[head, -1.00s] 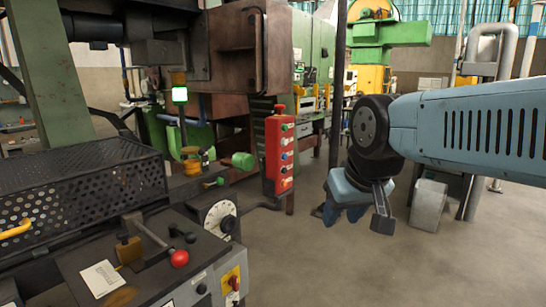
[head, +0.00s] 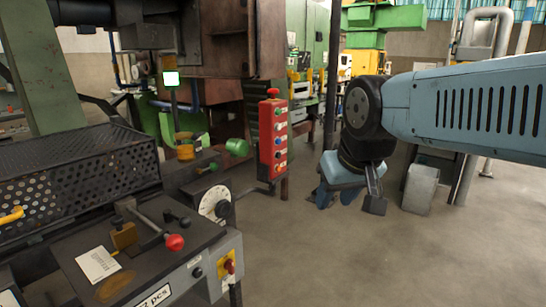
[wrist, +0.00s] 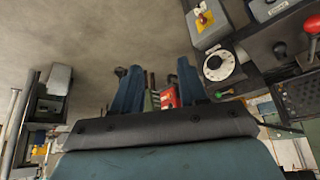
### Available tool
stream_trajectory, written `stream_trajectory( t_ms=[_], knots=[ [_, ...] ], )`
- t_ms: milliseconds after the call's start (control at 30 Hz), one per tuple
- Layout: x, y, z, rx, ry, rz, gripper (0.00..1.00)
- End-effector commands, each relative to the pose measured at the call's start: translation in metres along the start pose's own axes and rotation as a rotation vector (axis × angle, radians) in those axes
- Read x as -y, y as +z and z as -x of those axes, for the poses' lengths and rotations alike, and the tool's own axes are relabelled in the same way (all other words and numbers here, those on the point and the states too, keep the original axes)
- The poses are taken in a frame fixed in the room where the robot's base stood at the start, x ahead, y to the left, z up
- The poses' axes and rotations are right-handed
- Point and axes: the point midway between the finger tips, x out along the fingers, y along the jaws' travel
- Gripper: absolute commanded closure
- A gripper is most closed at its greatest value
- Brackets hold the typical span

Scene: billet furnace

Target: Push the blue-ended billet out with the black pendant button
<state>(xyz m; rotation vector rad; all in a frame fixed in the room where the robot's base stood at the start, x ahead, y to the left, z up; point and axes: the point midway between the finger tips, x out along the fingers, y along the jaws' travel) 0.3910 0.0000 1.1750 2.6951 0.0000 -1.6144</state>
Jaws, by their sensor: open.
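The red pendant (head: 266,150) is an upright box with a red mushroom knob on top and a column of small coloured buttons on its right-hand face. One button in the column is blue; a dark one below it is too small to be sure of. My gripper (head: 325,195) hangs to the right of the pendant in the head view, apart from it. In the wrist view my gripper (wrist: 158,85) shows two blue fingers spread wide with nothing between them, and the pendant (wrist: 169,97) lies beyond them. No blue-ended billet can be made out.
A control bench (head: 145,255) with a red-knobbed lever (head: 174,242) and a white dial (head: 214,204) stands at left, beside a perforated guard (head: 85,170). A rusty machine housing (head: 225,45) is behind the pendant. A grey block (head: 420,190) stands at right. The floor between is clear.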

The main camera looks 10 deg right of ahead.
Motion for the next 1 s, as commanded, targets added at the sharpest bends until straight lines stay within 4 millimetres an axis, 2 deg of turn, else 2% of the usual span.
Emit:
stream_trajectory(
  t_ms=[267, 700, 1000],
  knots=[
    [0.0, 0.0, 0.0, 0.0, 0.0, 0.0, 0.59],
    [0.0, 0.0, 0.0, 0.0, 0.0, 0.0, 1.0],
    [0.0, 0.0, 0.0, 0.0, 0.0, 0.0, 1.0]
  ],
)
